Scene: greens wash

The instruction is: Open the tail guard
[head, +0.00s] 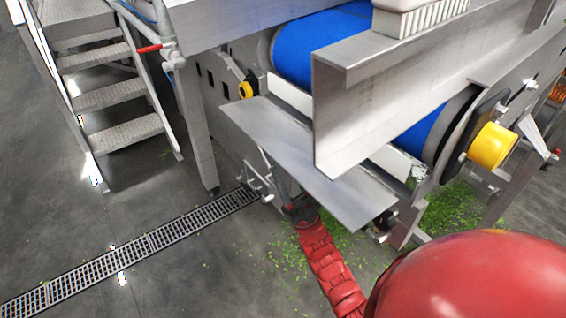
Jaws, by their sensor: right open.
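A flat grey metal plate (305,160), which looks like the tail guard, juts out sloping below the end of the blue conveyor belt (315,45). A tall angled metal plate (375,95) stands above it in front of the belt. My right gripper (280,182) is at the end of the red arm, low at the near side of the flat plate. It is open, and its fingers are small and partly lost against the dark frame. I cannot tell whether it touches the plate. My left gripper is not in view.
Metal steps (105,95) stand at the upper left, with a conveyor leg (195,140) beside them. A floor drain grate (130,255) runs across the left. Yellow roller hub (492,147) sticks out at right.

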